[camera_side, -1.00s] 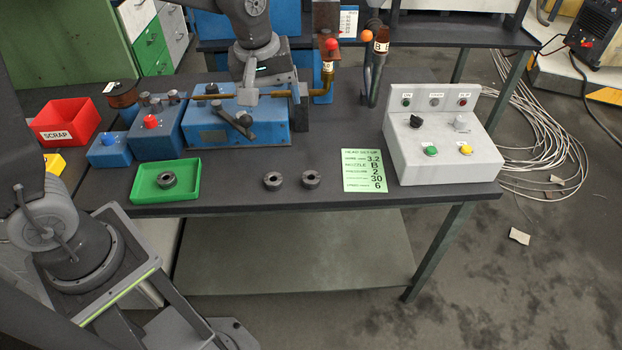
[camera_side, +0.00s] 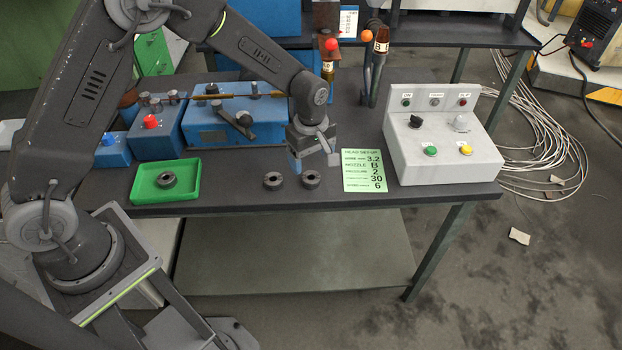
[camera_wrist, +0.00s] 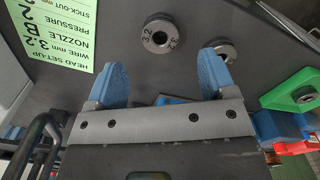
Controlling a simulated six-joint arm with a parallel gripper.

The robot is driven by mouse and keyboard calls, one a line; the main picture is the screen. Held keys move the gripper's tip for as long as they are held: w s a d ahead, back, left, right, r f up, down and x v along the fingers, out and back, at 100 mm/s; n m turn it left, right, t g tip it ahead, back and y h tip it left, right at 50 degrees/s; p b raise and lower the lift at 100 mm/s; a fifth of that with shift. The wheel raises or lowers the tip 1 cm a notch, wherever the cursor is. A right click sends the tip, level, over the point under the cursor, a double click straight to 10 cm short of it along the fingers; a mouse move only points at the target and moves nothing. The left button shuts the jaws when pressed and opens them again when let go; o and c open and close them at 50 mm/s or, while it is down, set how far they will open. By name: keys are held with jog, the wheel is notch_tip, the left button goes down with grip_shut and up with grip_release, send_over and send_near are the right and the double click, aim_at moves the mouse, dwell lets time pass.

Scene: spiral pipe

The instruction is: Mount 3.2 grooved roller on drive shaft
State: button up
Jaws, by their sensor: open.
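The roller marked 3.2 (camera_wrist: 161,33) is a dark ring lying flat on the bench. In the side view it is the right one of a pair (camera_side: 310,179), nearer the green sheet. A second roller (camera_side: 273,180) lies to its left and shows partly behind a finger in the wrist view (camera_wrist: 226,50). A third roller (camera_side: 166,180) sits in the green tray. My gripper (camera_side: 314,160) is above the bench just behind the 3.2 roller. Its blue fingers are open and empty in the wrist view (camera_wrist: 162,60), apart from the roller. I cannot pick out the drive shaft on the blue feeder (camera_side: 210,130).
The green tray (camera_side: 139,196) is at the left front. A set-up sheet (camera_side: 363,171) reading wire 3.2, nozzle B lies right of the rollers. The grey button box (camera_side: 440,165) stands at the right. Upright nozzle posts (camera_side: 375,72) stand behind my gripper.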

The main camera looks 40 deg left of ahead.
aim_at(311, 175)
jog(key=shift+f, duration=2.95)
jog(key=shift+c, duration=0.3)
jog(key=c, duration=1)
